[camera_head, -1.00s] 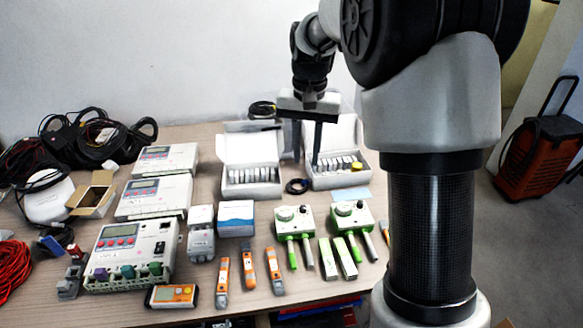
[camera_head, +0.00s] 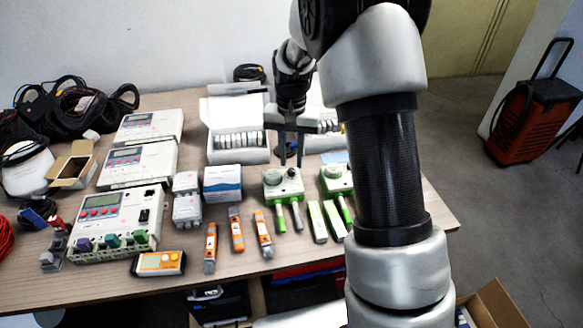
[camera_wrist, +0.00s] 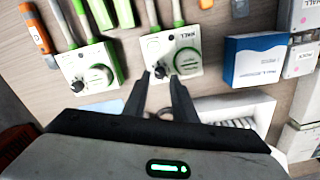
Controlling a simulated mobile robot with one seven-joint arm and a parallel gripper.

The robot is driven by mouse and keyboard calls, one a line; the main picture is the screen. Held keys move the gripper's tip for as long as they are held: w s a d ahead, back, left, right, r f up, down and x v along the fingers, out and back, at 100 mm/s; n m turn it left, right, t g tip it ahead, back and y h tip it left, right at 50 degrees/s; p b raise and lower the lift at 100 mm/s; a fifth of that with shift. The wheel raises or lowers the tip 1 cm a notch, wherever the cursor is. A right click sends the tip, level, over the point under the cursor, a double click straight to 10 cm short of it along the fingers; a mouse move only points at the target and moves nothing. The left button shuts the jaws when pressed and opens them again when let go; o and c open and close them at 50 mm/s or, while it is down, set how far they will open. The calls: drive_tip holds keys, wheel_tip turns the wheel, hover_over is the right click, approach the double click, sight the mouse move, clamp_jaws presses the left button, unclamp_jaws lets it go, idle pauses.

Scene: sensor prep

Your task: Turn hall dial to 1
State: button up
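The hall unit (camera_head: 283,186) is a white-green box with a round pale dial, a small black knob and two probes. It lies on the table in the middle of the head view. In the wrist view its label reads HALL, and the round dial (camera_wrist: 187,61) and black knob (camera_wrist: 159,70) are visible. My gripper (camera_head: 291,163) is open and empty, fingers pointing down just behind and above this unit. In the wrist view the fingertips of my gripper (camera_wrist: 160,77) flank the knob in the picture; contact cannot be told. A similar second unit (camera_wrist: 92,70) lies beside it.
A blue-white box (camera_head: 223,184) and a grey sensor (camera_head: 187,200) stand left of the hall unit. Green bars (camera_head: 317,221) and orange meters (camera_head: 263,234) lie in front. A white open case (camera_head: 238,150) stands behind. Metering boxes (camera_head: 117,220) fill the left.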

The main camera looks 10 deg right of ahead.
sight(291, 170)
drive_tip(key=shift+f, duration=1.5)
drive_tip(key=shift+c, duration=0.3)
clamp_jaws()
